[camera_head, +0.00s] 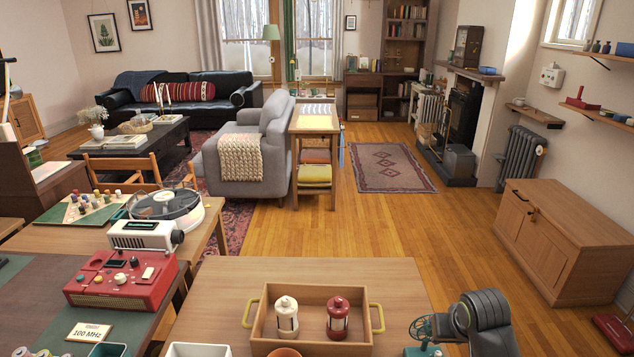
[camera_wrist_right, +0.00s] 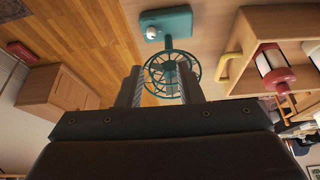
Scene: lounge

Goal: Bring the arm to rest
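My right arm comes into the head view at the bottom right, over the right edge of the wooden table (camera_head: 225,300). In the right wrist view my right gripper (camera_wrist_right: 161,88) has its two fingers apart, with a clear gap between them. A small teal fan (camera_wrist_right: 168,22) with a round wire cage shows beyond the fingertips. The cage overlaps the gap in the picture; I cannot tell whether a finger touches it. The fan also shows in the head view (camera_head: 424,327), just left of my arm and partly cut off. My left gripper is not in view.
A wooden tray (camera_head: 268,327) with yellow handles holds a white lantern (camera_head: 287,317) and a red lantern (camera_head: 337,318), left of the fan. A white container (camera_head: 198,350) stands at the table's front. A wooden cabinet (camera_head: 560,240) is at the right; open floor (camera_head: 440,235) lies between.

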